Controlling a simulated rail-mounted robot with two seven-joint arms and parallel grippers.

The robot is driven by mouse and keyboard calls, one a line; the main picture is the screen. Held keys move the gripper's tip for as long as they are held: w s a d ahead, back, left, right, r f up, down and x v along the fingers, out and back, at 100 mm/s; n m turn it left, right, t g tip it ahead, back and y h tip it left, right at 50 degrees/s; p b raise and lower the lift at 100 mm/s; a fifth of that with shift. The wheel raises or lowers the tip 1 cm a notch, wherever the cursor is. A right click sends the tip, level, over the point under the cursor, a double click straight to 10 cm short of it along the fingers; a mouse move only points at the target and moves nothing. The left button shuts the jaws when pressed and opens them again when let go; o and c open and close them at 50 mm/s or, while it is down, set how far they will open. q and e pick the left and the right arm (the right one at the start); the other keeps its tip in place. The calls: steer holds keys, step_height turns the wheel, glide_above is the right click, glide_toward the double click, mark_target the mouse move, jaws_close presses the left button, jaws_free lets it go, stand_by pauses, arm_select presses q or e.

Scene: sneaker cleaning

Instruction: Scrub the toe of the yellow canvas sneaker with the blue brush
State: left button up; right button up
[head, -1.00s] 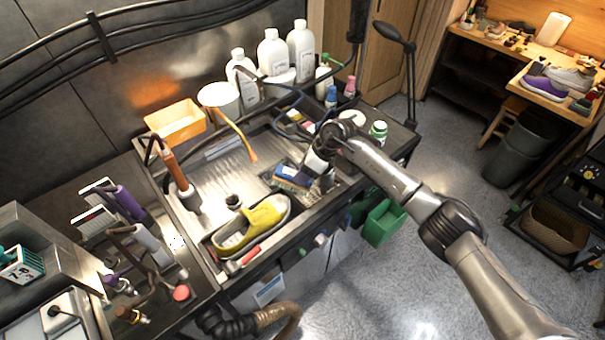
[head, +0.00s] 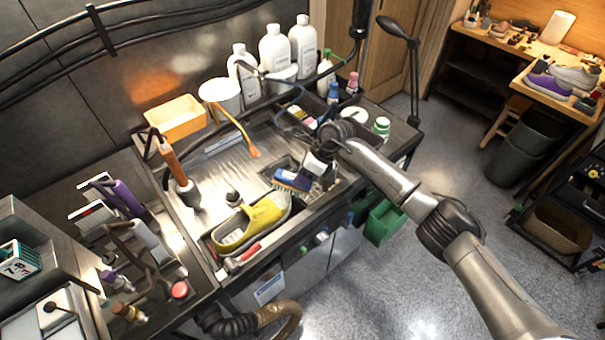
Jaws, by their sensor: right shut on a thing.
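The yellow canvas sneaker (head: 262,214) lies on the metal sink counter near its front edge, its opening toward the lower left and its yellow toe toward the upper right. The blue brush (head: 291,180) is just beyond the toe, up and to the right of it, over the sink basin. My right gripper (head: 312,178) is shut on the blue brush at its right end. The fingertips are partly hidden by the wrist and are small. I cannot tell whether the brush touches the toe. My left gripper is not in view.
An orange bin (head: 176,120), a white bucket (head: 220,97) and several white bottles (head: 275,52) stand along the back. A brown-handled tool (head: 170,160) stands upright left of the sneaker. A red-handled item (head: 250,250) lies in front of it. A green jar (head: 381,127) is at the right.

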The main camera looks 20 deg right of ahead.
steer(key=f, duration=0.1)
steer(key=f+b, duration=0.1)
steer(key=f, duration=0.1)
steer(key=shift+a+f+g+b, duration=0.1)
steer(key=shift+a+g+b, duration=0.2)
steer(key=shift+b, duration=0.1)
steer(key=shift+s+a+f+b, duration=0.15)
steer(key=shift+f+b, duration=0.15)
steer(key=shift+f, duration=0.15)
steer(key=shift+f, duration=0.3)
steer(key=shift+a+f+b, duration=0.15)
steer(key=shift+f+b, duration=0.15)
steer(key=shift+b, duration=0.1)
